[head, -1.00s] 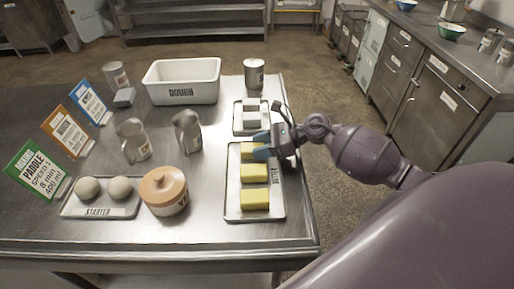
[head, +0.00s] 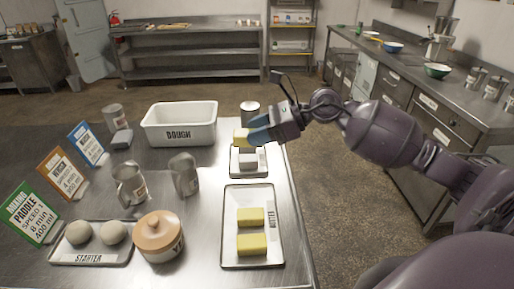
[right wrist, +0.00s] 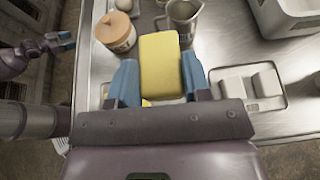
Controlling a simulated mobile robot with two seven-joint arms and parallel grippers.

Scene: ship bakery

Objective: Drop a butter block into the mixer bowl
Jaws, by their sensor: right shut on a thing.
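My right gripper (head: 258,132) is shut on a yellow butter block (head: 240,136), held above the far part of the table. In the right wrist view the block (right wrist: 160,62) sits between the blue fingers (right wrist: 158,84). Two more butter blocks (head: 250,216) (head: 251,245) lie on the white tray marked BUTTER (head: 252,195). My left gripper (right wrist: 62,41) shows small at the left of the right wrist view; its jaw opening is unclear. I cannot make out a mixer bowl in these frames.
A tray with grey blocks (head: 248,160) and a metal can (head: 250,109) stand near the held block. A white DOUGH tub (head: 180,126), metal jugs (head: 184,176), a lidded pot (head: 158,238) and sign cards (head: 34,212) fill the left. Bowls (head: 437,70) stand on the right counter.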

